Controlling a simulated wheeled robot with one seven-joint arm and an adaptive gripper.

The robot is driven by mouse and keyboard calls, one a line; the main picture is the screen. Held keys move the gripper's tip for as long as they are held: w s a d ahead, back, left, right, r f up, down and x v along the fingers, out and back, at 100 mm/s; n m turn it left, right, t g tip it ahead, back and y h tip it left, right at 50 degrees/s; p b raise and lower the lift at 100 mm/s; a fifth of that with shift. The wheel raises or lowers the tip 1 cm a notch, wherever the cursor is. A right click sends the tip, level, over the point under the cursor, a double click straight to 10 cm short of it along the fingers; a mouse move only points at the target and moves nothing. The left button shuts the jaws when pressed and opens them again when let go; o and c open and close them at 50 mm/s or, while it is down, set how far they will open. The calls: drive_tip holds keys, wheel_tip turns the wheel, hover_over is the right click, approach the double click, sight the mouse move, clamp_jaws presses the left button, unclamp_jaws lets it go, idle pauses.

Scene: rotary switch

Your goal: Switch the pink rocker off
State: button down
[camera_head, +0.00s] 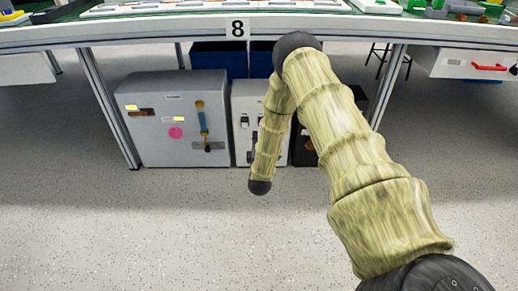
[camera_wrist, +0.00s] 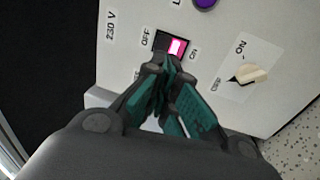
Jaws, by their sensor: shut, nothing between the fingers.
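The pink rocker (camera_wrist: 176,46) sits in a dark frame on a pale panel in the wrist view. The word OFF is printed to its left and ON to its right. Its pink face shows on the right side of the frame, towards ON, and the left side is dark. My gripper (camera_wrist: 168,62) is shut and empty, with its green-padded fingertips together at the lower edge of the rocker. I cannot tell whether they touch it. In the head view my arm hides part of the white box, and my gripper is not visible there.
A cream rotary knob (camera_wrist: 250,74) stands right of the rocker, and a purple button (camera_wrist: 205,3) is above. In the head view a grey cabinet (camera_head: 150,148) stands left of the white box (camera_head: 240,100). The table edge (camera_head: 160,30) runs above them. Open floor lies in front.

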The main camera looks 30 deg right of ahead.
sight(258, 119)
drive_tip(key=b+x, duration=0.2)
drive_tip(key=x, duration=0.4)
drive_tip(key=shift+b, duration=0.4)
drive_tip(key=shift+w+d+r+p, duration=0.1)
drive_tip(key=shift+r+p, duration=0.1)
drive_tip(key=shift+p, duration=0.3)
drive_tip(key=p, duration=0.2)
drive_tip(key=shift+w+d+r+g+p, duration=0.1)
drive_tip(key=shift+w+r+g+p, duration=0.15)
drive_tip(key=shift+g+p, duration=0.1)
drive_tip(key=shift+s+f+b, duration=0.1)
drive_tip(key=shift+f+b, duration=0.2)
